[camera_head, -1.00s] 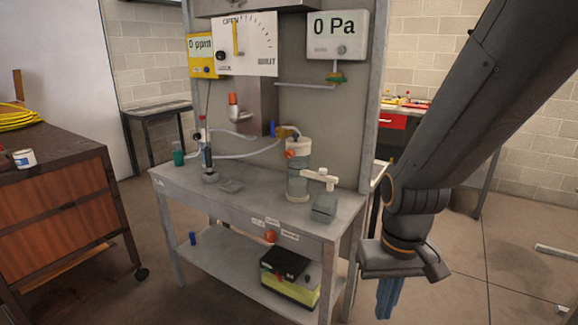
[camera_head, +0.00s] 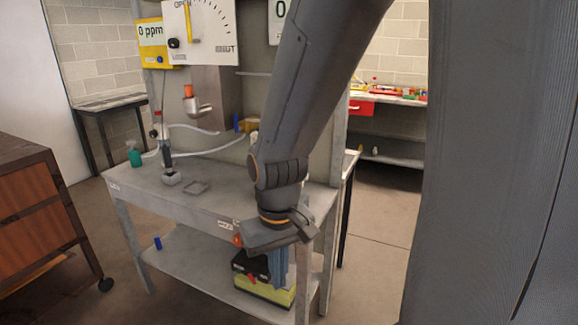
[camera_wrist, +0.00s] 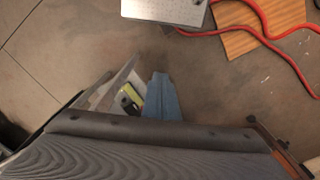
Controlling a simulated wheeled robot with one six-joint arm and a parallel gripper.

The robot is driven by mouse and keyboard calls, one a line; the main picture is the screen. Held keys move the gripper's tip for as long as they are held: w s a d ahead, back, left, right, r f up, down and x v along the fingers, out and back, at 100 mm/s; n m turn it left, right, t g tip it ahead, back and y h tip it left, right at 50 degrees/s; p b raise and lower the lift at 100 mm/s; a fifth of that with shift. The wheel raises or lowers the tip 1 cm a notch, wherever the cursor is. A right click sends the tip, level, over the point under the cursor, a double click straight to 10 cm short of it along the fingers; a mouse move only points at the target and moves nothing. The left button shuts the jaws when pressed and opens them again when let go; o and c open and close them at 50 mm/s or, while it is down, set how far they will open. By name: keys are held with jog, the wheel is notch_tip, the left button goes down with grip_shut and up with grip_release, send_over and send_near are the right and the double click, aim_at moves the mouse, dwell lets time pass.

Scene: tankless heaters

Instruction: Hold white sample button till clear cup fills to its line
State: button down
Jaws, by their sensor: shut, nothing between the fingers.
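My gripper (camera_head: 278,268) has blue fingers that point down, shut and empty, in front of the grey steel bench (camera_head: 185,210) near its front right edge. The fingers also show in the wrist view (camera_wrist: 162,98). My arm covers the right part of the bench, where a clear cylinder with a white top and a white lever-like piece stood in the earlier head view. I cannot make out the clear cup or its line now. I cannot pick out a white sample button in either current view.
An orange-red knob (camera_head: 238,240) sits on the bench front beside small labels. A black and yellow box (camera_head: 265,290) stands on the lower shelf. A wooden cabinet (camera_head: 35,215) is at left.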

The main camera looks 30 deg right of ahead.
jog(key=w+d+r+m+t+h+p, duration=0.1)
jog(key=w+d+r+m+t+p, duration=0.2)
jog(key=w+d+r, duration=0.3)
jog(key=w+d+r+m+t+p, duration=0.2)
jog(key=w+d+r+m+p, duration=0.3)
jog(key=w, duration=0.9)
jog(key=w+d+r+m+t+h+p, duration=0.1)
jog(key=w+d+r+m+t+p, duration=0.2)
jog(key=w+d+r, duration=0.5)
jog(key=w+m+p, duration=0.1)
jog(key=w+p, duration=0.1)
jog(key=w, duration=0.1)
jog(key=shift+d+r+t+h+p, duration=0.25)
jog(key=shift+d+t+h+p, duration=0.05)
jog(key=shift+w+f, duration=0.1)
notch_tip(320, 180, down, 7)
jog(key=b, duration=0.5)
jog(key=shift+f+b, duration=0.35)
jog(key=shift+f, duration=0.45)
jog(key=shift+f, duration=0.15)
jog(key=shift+f, duration=0.3)
jog(key=shift+f+b, duration=0.35)
jog(key=shift+f, duration=0.2)
dwell(1.9)
